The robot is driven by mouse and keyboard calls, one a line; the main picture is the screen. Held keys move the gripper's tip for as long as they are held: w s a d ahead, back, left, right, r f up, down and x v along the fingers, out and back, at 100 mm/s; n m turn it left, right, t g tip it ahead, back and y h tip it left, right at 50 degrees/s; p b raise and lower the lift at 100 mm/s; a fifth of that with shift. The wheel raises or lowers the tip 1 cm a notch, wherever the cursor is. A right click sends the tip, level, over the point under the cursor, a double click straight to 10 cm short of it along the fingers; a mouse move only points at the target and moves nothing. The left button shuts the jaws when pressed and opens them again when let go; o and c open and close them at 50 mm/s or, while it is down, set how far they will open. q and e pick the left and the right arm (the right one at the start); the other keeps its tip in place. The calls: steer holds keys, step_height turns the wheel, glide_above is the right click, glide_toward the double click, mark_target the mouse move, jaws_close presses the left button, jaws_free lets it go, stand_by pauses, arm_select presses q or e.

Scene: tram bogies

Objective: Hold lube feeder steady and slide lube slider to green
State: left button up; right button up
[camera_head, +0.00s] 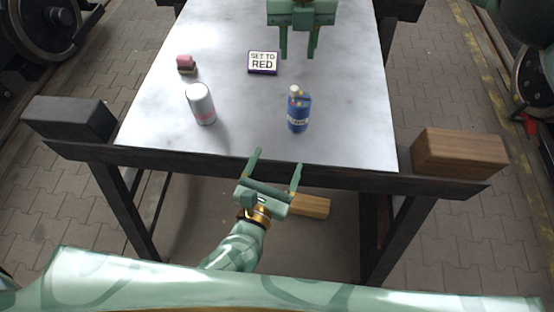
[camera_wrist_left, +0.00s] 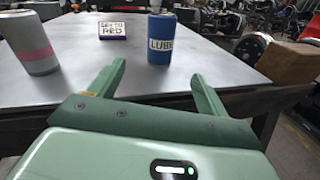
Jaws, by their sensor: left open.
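The lube feeder (camera_head: 299,116) is a blue bottle standing upright near the front edge of the metal table. It also shows in the left wrist view (camera_wrist_left: 162,32), with a white LUBE label. A white cap and a small orange part, perhaps the slider (camera_head: 295,90), show at its top; its setting is too small to tell. My left gripper (camera_head: 276,172) is open and empty, in front of the table edge, below the feeder in the picture. My right gripper (camera_head: 299,55) is open and empty above the far part of the table, beyond the feeder.
A sign reading SET TO RED (camera_head: 263,62) lies behind the feeder. A grey can with a pink band (camera_head: 201,104) stands to the left. A small pink-topped object (camera_head: 186,65) is farther back. The table's right side is clear.

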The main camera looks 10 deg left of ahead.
mark_target(299, 106)
arm_select(q)
steer(key=shift+n, duration=0.9)
steer(key=x, duration=0.5)
steer(key=r+x, duration=0.1)
steer(key=x, duration=0.5)
steer(key=r+x, duration=0.1)
steer(key=x, duration=0.4)
steer(key=shift+w, duration=0.25)
